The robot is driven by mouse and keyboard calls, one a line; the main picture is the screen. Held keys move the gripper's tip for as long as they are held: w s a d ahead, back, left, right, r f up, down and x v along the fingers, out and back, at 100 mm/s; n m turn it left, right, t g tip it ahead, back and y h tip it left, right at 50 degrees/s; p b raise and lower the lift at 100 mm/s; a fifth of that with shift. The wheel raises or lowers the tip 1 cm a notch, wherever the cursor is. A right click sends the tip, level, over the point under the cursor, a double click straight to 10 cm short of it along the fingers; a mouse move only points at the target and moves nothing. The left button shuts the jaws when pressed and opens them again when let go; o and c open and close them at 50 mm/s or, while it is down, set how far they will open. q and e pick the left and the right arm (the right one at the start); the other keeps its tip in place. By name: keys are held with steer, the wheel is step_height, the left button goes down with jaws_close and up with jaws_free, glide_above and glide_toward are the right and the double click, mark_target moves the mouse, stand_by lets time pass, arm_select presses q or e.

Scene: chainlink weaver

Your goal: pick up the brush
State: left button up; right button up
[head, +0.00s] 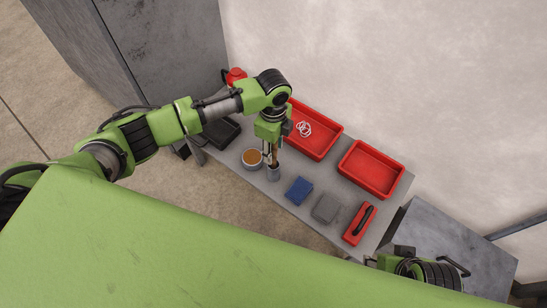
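The brush (274,157) shows as a thin brown upright piece, standing in a small grey cup (274,174) on the grey table. My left gripper (271,152) points down right over the cup, with its fingers around or just beside the brush. The fingers are small and partly covered by the wrist, so I cannot tell whether they touch the brush or are closed. The lower part of the brush is hidden in the cup. Part of my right arm shows at the lower right, but its gripper is not visible.
Beside the cup stands a round tin (252,159) with brown contents. A blue block (299,190), a grey block (325,209) and a red black-handled tool (359,224) lie rightward. Red trays (333,146) (371,170) line the wall; one holds white rings (304,129).

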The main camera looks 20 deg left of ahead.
arm_select(q)
steer(key=shift+f, duration=0.25)
arm_select(e)
steer(key=shift+r, duration=0.35)
arm_select(q)
steer(key=shift+c, duration=0.3)
jaws_close()
